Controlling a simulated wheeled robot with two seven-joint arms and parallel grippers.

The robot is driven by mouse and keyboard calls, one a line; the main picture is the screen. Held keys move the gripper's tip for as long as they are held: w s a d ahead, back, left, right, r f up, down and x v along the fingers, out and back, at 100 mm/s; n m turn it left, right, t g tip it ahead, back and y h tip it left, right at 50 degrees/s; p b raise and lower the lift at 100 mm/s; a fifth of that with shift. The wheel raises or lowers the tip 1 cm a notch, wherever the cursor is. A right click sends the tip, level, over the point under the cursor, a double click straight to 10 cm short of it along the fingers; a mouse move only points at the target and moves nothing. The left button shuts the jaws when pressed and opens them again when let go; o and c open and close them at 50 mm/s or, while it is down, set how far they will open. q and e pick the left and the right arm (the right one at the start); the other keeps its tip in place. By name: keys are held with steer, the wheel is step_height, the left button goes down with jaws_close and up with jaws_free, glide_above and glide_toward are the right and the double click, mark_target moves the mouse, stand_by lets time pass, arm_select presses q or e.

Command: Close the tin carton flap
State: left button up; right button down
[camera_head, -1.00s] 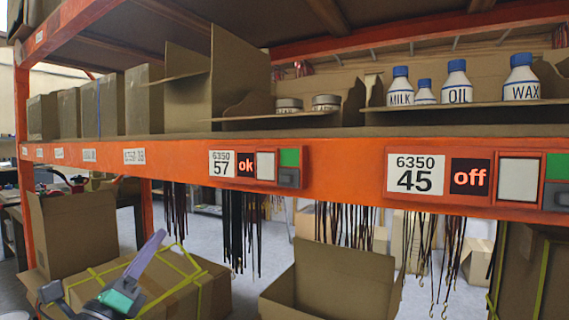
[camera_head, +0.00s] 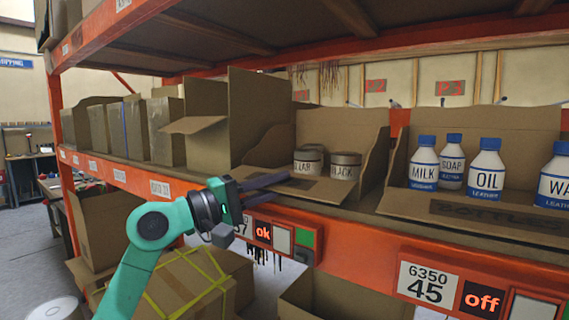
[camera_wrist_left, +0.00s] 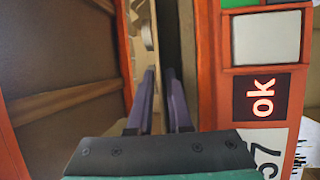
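My right gripper is not in view.
The orange shelf beam (camera_head: 350,255) with its label panels runs just below the fingers. A bottle carton (camera_head: 470,208) with several bottles stands to the right. A tall open carton (camera_head: 255,110) stands close on the left. Boxes (camera_head: 185,285) lie below the shelf.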

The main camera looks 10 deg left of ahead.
arm_select(q)
steer(key=shift+x, duration=0.8)
steer(key=shift+f, duration=0.1)
jaws_close()
stand_by(0.7)
